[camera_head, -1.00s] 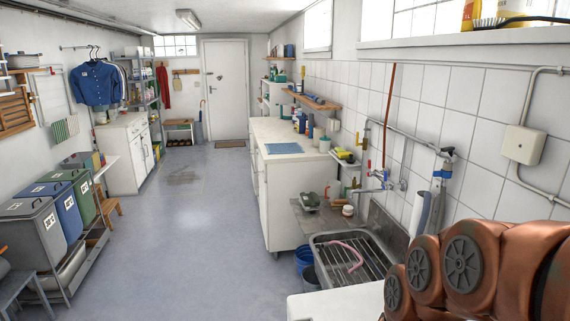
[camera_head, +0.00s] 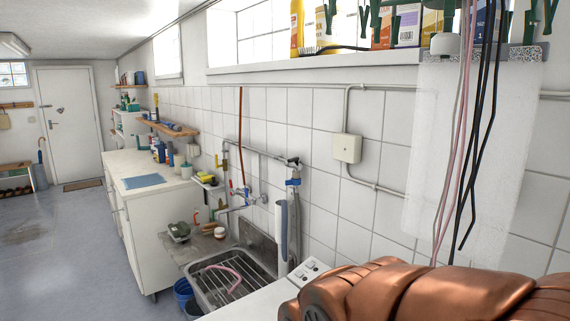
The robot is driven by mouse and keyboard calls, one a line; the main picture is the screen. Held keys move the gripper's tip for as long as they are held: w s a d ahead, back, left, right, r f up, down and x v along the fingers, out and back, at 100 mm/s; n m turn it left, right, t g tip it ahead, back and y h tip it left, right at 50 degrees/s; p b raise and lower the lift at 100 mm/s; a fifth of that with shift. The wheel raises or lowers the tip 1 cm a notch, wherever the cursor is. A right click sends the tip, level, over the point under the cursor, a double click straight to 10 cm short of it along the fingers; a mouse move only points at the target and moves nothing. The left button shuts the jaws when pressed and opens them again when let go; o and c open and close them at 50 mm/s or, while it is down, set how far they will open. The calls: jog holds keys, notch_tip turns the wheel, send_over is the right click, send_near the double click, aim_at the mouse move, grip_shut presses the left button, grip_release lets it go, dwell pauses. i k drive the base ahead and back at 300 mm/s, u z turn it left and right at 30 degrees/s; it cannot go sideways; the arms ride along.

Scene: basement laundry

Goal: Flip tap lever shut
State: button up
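A wall tap (camera_head: 242,197) with blue parts is on the tiled wall above a metal sink (camera_head: 252,278). Its spout reaches left over the sink. To its right, a second valve (camera_head: 292,161) sits on the end of the grey pipe, with a blue fitting (camera_head: 293,182) just below it. The levers are too small to tell their exact position. My copper-coloured arm fills the bottom right, but my gripper is not in view.
A pink hose (camera_head: 224,271) lies on the sink's rack. A white worktop (camera_head: 150,169) runs to the left, and blue buckets (camera_head: 183,290) stand on the floor. Hoses and cables (camera_head: 462,140) hang at the right. The floor at left is open.

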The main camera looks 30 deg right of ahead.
aim_at(294, 159)
jog(key=k, duration=1.55)
jog(key=u, duration=1.05)
jog(key=i, duration=4.1)
jog(key=z, duration=2.4)
jog(key=i, duration=0.95)
jog(key=u, duration=0.05)
